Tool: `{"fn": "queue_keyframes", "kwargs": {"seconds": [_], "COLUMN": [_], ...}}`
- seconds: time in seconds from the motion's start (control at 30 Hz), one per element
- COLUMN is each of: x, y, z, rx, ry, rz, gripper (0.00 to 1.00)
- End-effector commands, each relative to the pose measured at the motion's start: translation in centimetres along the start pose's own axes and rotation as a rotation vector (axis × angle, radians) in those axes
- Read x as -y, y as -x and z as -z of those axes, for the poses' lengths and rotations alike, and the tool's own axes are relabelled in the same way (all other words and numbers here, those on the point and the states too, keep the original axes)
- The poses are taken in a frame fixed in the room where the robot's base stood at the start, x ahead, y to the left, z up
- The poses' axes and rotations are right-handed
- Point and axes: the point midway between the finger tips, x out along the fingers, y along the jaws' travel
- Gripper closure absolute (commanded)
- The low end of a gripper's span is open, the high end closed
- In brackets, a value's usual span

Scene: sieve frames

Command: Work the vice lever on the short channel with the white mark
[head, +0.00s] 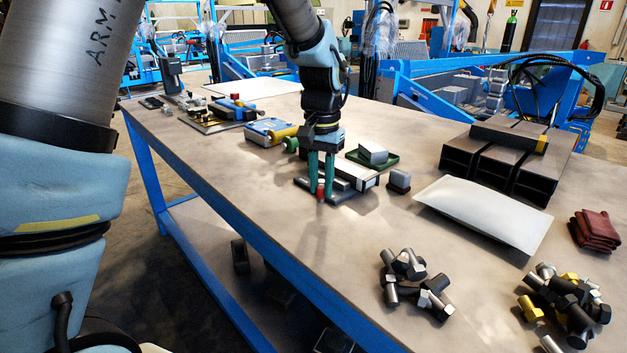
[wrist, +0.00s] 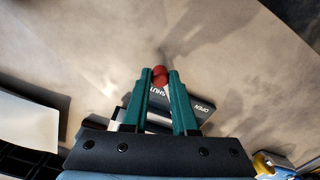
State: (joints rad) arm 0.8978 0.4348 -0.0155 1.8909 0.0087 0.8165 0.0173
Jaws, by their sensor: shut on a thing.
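My gripper (head: 321,192) points down at the near side of a low fixture on the bench, its green fingers shut on the red knob (head: 320,191) of the lever. In the wrist view the red knob (wrist: 159,72) sits between the two fingertips (wrist: 160,79), with a pale lever rod below it. A dark plate (wrist: 200,106) beside it carries the words SHUT and OPEN; the rod is nearer SHUT. Behind my fingers a long grey channel-like piece (head: 356,173) with a pale end lies in the fixture. My fingers partly hide the fixture, and I cannot make out a white mark.
A blue-and-yellow device (head: 270,131) is at left. Dark tubes (head: 508,160), a white sheet (head: 484,213) and bolt piles (head: 415,280) occupy the right. The front left bench is clear.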

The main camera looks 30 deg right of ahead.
Motion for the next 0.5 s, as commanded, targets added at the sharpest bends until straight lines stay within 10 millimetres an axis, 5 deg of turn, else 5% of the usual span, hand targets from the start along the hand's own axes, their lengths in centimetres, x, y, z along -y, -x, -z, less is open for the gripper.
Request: {"fn": "queue_keyframes", "kwargs": {"seconds": [0.5], "x": [-0.75], "y": [0.06], "z": [0.48], "rx": [-0.003], "ry": [0.098], "rz": [-0.001], "gripper": [1.0]}}
